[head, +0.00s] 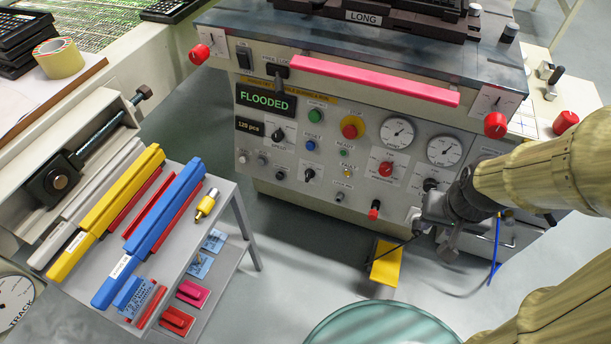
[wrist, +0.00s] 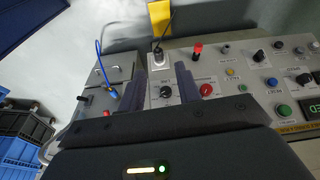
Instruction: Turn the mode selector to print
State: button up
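A black rotary knob on a white plate, which appears to be the mode selector, sits at the lower right of the machine's front panel in the head view (head: 430,185). Its label is too small to read. In the wrist view the knob (wrist: 166,91) shows between my two dark fingers. My gripper (head: 432,207) is in front of the panel, close to the knob and partly covering its surroundings. In the wrist view my gripper (wrist: 170,72) is open, with gaps between the fingers and the knob. Contact is not visible.
A red knob (head: 386,168) lies left of the black one, and a red-tipped lever (head: 374,209) below it. A cabled fitting (wrist: 158,55) is just beyond my fingertips. A blue cable (head: 495,245) hangs at the right. The display (head: 266,99) reads FLOODED.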

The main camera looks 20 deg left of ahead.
jog(key=w+a+f+t+b, duration=0.2)
jog(key=w+a+f, duration=0.25)
jog(key=a, duration=0.25)
jog(key=w+a+f+m+t+y+b, duration=0.1)
jog(key=w+a+f+t+b, duration=0.1)
jog(key=w+a+f, duration=0.45)
jog(key=w+a+f+t+b, duration=0.2)
jog(key=a+f, duration=0.1)
jog(key=a, duration=0.6)
jog(key=s+a+f+t+h+b, duration=0.2)
jog(key=s+a+f+t+b, duration=0.3)
jog(key=s+a+f+t, duration=0.3)
jog(key=s+a+t, duration=0.1)
jog(key=s+a, duration=0.1)
jog(key=a, duration=0.2)
jog(key=shift+s+f+h, duration=0.25)
jog(key=shift+f+h, duration=0.05)
jog(key=shift+f, duration=0.1)
jog(key=shift+a, duration=0.1)
